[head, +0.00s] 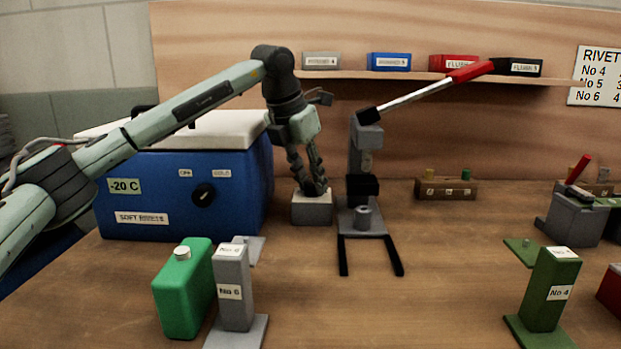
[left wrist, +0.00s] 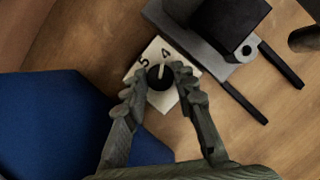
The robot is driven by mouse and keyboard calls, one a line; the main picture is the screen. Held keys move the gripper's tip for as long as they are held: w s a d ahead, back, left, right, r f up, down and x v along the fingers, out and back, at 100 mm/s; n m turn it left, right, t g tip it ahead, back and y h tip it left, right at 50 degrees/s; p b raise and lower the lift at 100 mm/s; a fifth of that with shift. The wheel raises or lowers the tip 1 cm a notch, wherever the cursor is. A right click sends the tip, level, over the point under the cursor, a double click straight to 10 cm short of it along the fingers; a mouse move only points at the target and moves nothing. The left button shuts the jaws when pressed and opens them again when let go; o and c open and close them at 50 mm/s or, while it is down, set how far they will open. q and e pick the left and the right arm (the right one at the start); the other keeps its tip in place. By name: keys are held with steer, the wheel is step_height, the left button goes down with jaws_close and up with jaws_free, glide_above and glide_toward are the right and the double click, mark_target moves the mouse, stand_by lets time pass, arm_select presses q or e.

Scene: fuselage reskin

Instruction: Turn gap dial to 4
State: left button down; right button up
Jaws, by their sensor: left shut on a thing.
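The gap dial is a black knob on a small light grey block (head: 312,209), standing on the bench left of the grey press (head: 365,220). In the left wrist view the dial knob (left wrist: 160,77) has a pale pointer line. The marks 5 and 4 show on the block's face, and the line points close to the 4. My left gripper (head: 314,188) points down onto the dial, shut on the knob with one finger on each side; its fingers also show in the left wrist view (left wrist: 159,74). Other marks on the face are hidden. My right gripper is not in view.
A blue cooler (head: 180,190) with a white lid stands close on the left. The press has a red-handled lever (head: 470,71) raised to the right. A green bottle (head: 184,290) and a grey No 6 stand (head: 233,290) are in front. The middle of the bench is clear.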

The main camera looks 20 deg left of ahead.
arm_select(q)
steer(key=c, duration=1.2)
jaws_free()
steer(key=shift+r, duration=0.1)
steer(key=v, duration=1.2)
steer(key=shift+s+a, duration=0.1)
